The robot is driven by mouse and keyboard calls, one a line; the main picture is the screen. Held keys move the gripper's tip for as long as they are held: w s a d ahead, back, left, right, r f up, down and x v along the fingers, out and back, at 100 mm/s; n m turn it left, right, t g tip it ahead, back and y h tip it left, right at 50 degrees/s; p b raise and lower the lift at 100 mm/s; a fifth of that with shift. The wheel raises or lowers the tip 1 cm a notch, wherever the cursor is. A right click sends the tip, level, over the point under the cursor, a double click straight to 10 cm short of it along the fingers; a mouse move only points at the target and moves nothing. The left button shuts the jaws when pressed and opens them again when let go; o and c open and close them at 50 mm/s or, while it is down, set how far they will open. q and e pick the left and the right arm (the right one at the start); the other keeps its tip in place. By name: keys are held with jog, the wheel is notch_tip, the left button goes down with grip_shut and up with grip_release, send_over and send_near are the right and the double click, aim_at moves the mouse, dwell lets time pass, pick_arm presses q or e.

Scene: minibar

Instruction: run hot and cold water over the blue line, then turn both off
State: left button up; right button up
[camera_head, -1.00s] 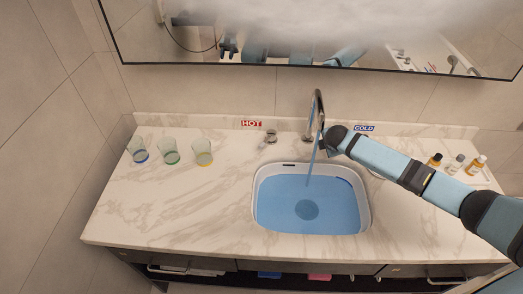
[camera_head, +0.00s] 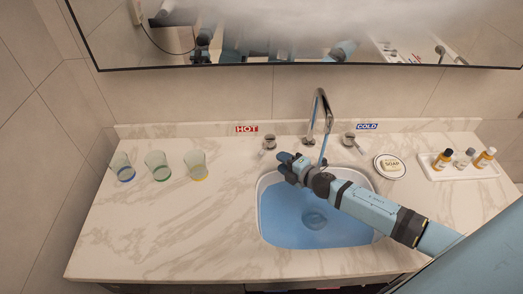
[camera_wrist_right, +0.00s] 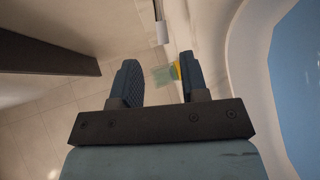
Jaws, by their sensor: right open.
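The sink basin (camera_head: 265,196) holds blue water (camera_head: 285,215). A thin stream (camera_head: 324,150) falls from the chrome spout (camera_head: 320,105). The hot handle (camera_head: 269,143) stands left of the spout under the red HOT label (camera_head: 246,129). The cold handle (camera_head: 349,140) stands right of it by the blue COLD label (camera_head: 367,127). My right gripper (camera_head: 281,160) is over the sink's back left rim, just in front of the hot handle and apart from it. In the wrist view its fingers (camera_wrist_right: 160,80) are open and empty. I cannot make out the blue line; my arm covers part of the basin.
Three glasses (camera_head: 158,165) stand on the left of the counter (camera_head: 160,225). A round soap dish (camera_head: 389,166) and a tray (camera_head: 455,175) of small bottles are at the right. A mirror (camera_head: 300,35) hangs behind. The counter between glasses and sink is clear.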

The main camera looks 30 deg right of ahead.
aim_at(263, 150)
jog(key=x, duration=1)
jog(key=shift+c, duration=0.3)
grip_shut()
